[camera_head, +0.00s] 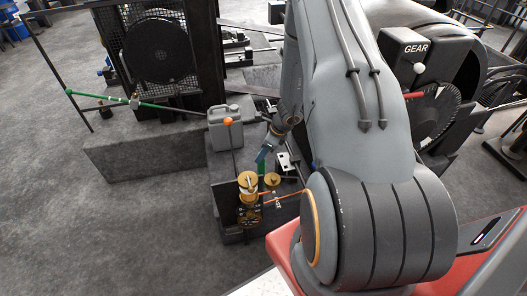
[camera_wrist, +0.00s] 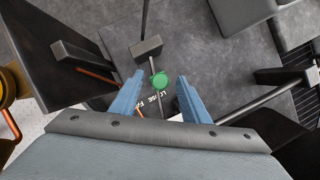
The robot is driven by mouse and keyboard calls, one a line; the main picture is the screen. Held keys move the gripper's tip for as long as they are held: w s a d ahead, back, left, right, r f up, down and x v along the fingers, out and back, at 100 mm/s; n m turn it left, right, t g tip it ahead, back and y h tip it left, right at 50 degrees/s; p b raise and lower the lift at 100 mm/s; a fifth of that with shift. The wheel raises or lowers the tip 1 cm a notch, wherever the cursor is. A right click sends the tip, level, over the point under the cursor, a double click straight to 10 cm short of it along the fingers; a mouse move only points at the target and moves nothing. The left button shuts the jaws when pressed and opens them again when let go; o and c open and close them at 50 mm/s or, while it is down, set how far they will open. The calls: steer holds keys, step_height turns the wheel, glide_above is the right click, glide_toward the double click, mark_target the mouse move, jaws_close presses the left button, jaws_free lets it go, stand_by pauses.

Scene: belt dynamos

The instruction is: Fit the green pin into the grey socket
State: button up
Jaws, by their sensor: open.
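The green pin shows as a round green top (camera_wrist: 159,80) between the two blue fingers of my gripper (camera_wrist: 161,84) in the wrist view. The gripper is open, with a gap on both sides of the pin. In the head view the pin (camera_head: 261,167) is a short upright green piece just below the gripper (camera_head: 263,154), beside the brass fittings. I cannot tell whether the fingertips are level with the pin or above it. I cannot make out the grey socket for certain; a small grey block (camera_wrist: 147,47) lies just beyond the pin in the wrist view.
Brass fittings (camera_head: 247,186) stand close to the left of the pin. A grey can with an orange cap (camera_head: 222,132) stands behind on the dark plinth. Dark bars and orange wires crowd the wrist view's sides. Open grey floor lies to the left.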

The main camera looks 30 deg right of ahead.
jaws_close()
steer(key=shift+r+p, duration=1.65)
steer(key=shift+r, duration=0.65)
steer(key=shift+r, duration=0.1)
steer(key=shift+r+p, duration=1.8)
steer(key=shift+r, duration=0.6)
steer(key=d+f+m+t+h+b, duration=0.1)
steer(key=d+f+m+b, duration=0.4)
steer(key=d+b, duration=0.6)
steer(key=shift+w+f+m+h+b, duration=0.4)
steer(key=shift+m+h+b, duration=0.1)
steer(key=shift+b, duration=0.7)
